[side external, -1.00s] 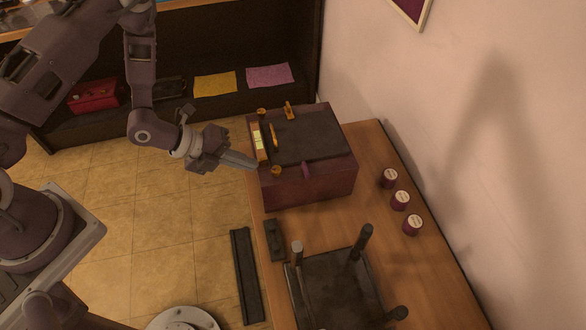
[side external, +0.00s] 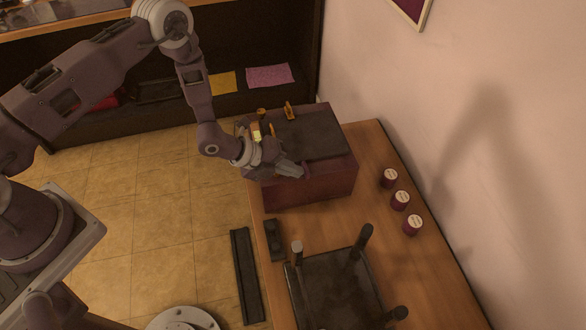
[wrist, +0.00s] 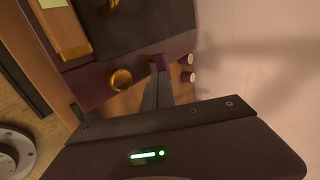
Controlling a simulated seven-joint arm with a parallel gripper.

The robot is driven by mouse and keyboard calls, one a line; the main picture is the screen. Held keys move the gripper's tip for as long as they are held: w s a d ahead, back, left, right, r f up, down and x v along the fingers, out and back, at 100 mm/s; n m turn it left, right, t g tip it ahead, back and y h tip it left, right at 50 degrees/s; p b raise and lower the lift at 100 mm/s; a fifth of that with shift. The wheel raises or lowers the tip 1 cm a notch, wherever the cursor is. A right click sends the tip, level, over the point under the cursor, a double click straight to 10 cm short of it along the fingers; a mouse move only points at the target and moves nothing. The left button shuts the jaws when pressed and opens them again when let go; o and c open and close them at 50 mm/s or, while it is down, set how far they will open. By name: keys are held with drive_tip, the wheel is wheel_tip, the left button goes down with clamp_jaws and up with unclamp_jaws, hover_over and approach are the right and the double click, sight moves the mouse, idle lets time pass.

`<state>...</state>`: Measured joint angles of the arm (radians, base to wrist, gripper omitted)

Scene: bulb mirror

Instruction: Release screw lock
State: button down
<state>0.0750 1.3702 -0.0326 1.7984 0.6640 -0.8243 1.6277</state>
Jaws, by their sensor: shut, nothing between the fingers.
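A dark red box (side external: 325,187) with a black top panel (side external: 320,135) stands on the wooden table; part of it also shows in the wrist view (wrist: 90,82). A round gold knob (wrist: 121,80) sits at its edge in the wrist view; my gripper hides it in the side view. A small purple piece (wrist: 157,62) shows right at my fingertips. My gripper (side external: 300,172) is shut and empty, its fingers reaching across the box's near edge. The wrist view shows the closed fingers (wrist: 156,80) beside the gold knob, apart from it. Whether they touch the purple piece I cannot tell.
More gold fittings (side external: 289,110) sit on the box's far side. Several purple cylinders with pale tops (side external: 400,201) stand near the wall. A black stand with upright posts (side external: 340,290) and a small black block (side external: 274,240) occupy the near table (side external: 430,275).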

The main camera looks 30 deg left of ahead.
drive_tip(key=shift+d+n+t+y, duration=0.3)
drive_tip(key=shift+n+t, duration=0.1)
drive_tip(key=shift+n, duration=0.2)
idle(0.3)
drive_tip(key=d+n+y, duration=0.1)
drive_tip(key=n+y, duration=0.1)
drive_tip(key=n, duration=0.1)
drive_tip(key=d+n+t+y, duration=0.1)
drive_tip(key=n+y, duration=0.2)
drive_tip(key=w+d+n+y, duration=0.1)
drive_tip(key=n+y, duration=0.1)
drive_tip(key=n, duration=0.1)
drive_tip(key=shift+w+d+n+t, duration=0.1)
drive_tip(key=shift+d+n+t, duration=0.05)
drive_tip(key=shift+n+t, duration=0.2)
drive_tip(key=shift+w+a, duration=0.15)
drive_tip(key=shift+a, duration=0.85)
drive_tip(key=s+d+f+v, duration=0.1)
drive_tip(key=s+f+v, duration=0.1)
drive_tip(key=v, duration=1.1)
drive_tip(key=shift+d, duration=0.2)
